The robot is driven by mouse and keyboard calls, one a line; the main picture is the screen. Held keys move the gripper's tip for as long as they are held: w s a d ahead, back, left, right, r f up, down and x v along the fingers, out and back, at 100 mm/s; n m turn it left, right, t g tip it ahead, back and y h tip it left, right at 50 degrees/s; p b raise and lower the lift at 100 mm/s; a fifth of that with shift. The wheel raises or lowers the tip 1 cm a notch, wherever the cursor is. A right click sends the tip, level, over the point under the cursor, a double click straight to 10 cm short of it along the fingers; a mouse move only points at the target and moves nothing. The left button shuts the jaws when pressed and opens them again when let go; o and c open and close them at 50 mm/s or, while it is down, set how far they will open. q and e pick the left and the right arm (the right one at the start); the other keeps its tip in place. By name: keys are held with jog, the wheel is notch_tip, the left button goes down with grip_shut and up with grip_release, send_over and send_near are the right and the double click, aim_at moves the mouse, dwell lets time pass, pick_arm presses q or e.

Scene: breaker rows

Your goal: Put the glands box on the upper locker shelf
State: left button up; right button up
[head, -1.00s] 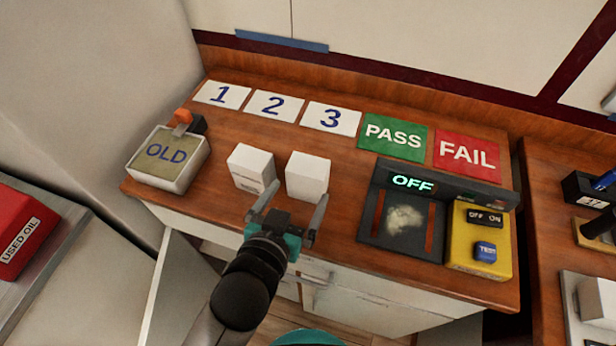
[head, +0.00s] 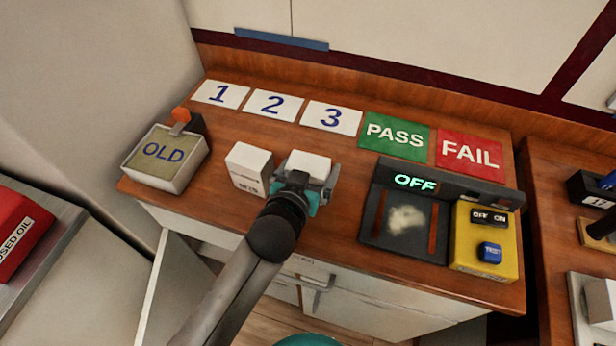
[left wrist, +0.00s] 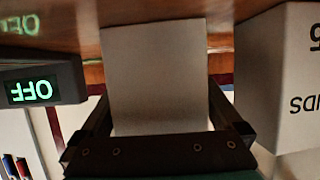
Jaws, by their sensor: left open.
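Two white boxes stand side by side on the wooden counter. The left one in the head view (head: 249,168) has dark print on its front; it also shows at the right of the upside-down left wrist view (left wrist: 280,75), where its print seems to end in "NDS", fitting the glands box. The right white box (head: 308,162) lies between the fingers of my left gripper (head: 306,172); its plain face fills the middle of the wrist view (left wrist: 155,75). The left gripper is open around this box. The right gripper and the locker shelf are not in view.
Cards 1, 2, 3 and PASS and FAIL plates (head: 395,136) line the back. A tester (head: 405,215) reading OFF, with a yellow switch unit (head: 484,240), is close on the right.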

pick_arm(q)
jog(key=shift+w, duration=0.1)
jog(key=c, duration=1.3)
notch_tip(320, 180, up, 20)
jog(key=p, duration=0.6)
jog(key=w+a+r+n+y+b, duration=0.1)
jog(key=a+r+b, duration=0.1)
jog(key=a, duration=0.3)
jog(key=w+a+r+n+y+b, duration=0.1)
jog(key=a+r+b, duration=0.1)
jog(key=a, duration=0.3)
jog(key=w+a+r+n+y+b, duration=0.1)
jog(key=a+r+y+b, duration=0.1)
jog(key=a+b, duration=0.2)
jog(key=shift+a+n+t, duration=0.3)
jog(key=shift+a+t, duration=0.1)
jog(key=shift+a, duration=0.6)
